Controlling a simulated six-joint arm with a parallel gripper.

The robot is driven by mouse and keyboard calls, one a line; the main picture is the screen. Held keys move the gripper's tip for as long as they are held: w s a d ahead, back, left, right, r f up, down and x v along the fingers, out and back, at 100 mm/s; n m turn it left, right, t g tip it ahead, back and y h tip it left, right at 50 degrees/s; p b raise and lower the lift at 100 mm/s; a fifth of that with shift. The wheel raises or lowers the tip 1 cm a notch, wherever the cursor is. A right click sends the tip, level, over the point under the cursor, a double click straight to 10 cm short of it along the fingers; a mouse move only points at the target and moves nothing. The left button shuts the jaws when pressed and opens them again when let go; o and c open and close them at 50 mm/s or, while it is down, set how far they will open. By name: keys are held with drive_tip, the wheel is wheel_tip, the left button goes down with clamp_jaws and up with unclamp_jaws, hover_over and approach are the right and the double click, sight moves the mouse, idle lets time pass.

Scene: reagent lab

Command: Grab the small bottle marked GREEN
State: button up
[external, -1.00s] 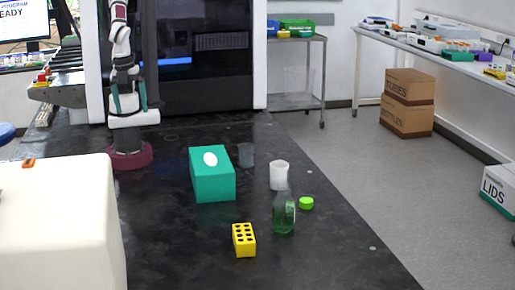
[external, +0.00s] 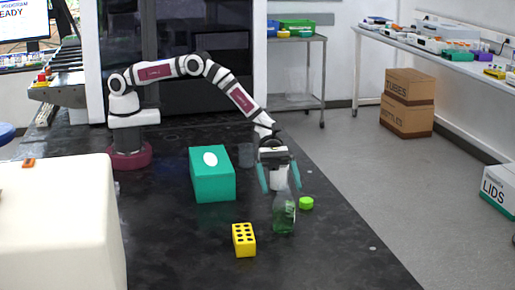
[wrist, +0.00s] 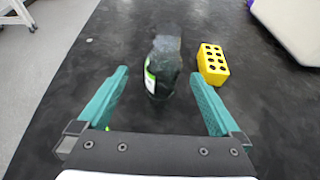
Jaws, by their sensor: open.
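The small green bottle (external: 284,216) stands upright on the black bench in the external view, right of the yellow block. In the wrist view the bottle (wrist: 161,72) shows dark, with a pale green label on its left side, lying between the lines of my two fingers and beyond their tips. The label's words are too small to read. My gripper (external: 279,189) is open, its teal fingers pointing down around the upper part of the bottle as seen from outside. In the wrist view my gripper (wrist: 157,75) is empty, and I see no finger touching the bottle.
A yellow block with holes (external: 244,240) stands close by; it also shows in the wrist view (wrist: 212,65). A green lid (external: 306,203) lies right of the bottle.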

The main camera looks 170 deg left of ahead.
sight(281, 185)
drive_tip(key=x, duration=0.7)
drive_tip(key=shift+w+d+f, duration=0.15)
drive_tip(key=shift+d+f, duration=0.15)
drive_tip(key=shift+f, duration=0.15)
drive_tip(key=c, duration=1.5)
drive_tip(key=shift+r, duration=0.1)
drive_tip(key=shift+r, duration=0.35)
drive_tip(key=r, duration=0.3)
drive_tip(key=shift+d+r, duration=0.25)
drive_tip(key=shift+r, duration=0.05)
drive_tip(key=d+r, duration=0.2)
drive_tip(key=d, duration=0.1)
drive_tip(key=d+r, duration=0.2)
drive_tip(key=d, duration=0.2)
drive_tip(key=d+r, duration=0.2)
drive_tip(key=d, duration=0.2)
drive_tip(key=shift+w+r, duration=0.25)
drive_tip(key=shift+w, duration=0.15)
